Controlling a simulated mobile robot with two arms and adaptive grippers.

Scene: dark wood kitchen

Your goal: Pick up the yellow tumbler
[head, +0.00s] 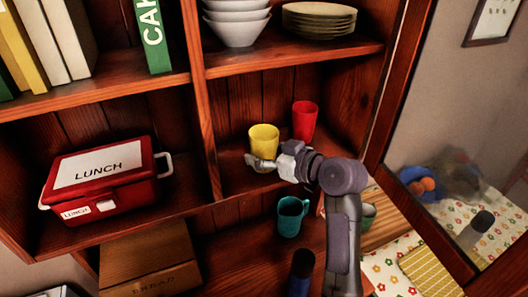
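The yellow tumbler (264,138) stands upright on the middle shelf of the right cupboard section. My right gripper (262,163) is at the front lower side of the tumbler, reaching in from the right. Its fingers overlap the tumbler's base in the picture. I cannot tell whether they touch it or how far apart they are. My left gripper is not in view.
A red tumbler (305,120) stands just right of and behind the yellow one. A wooden divider (202,110) is to the left, with a red lunch box (100,180) beyond it. A teal mug (291,216) is below; bowls (237,25) and plates (318,20) are above.

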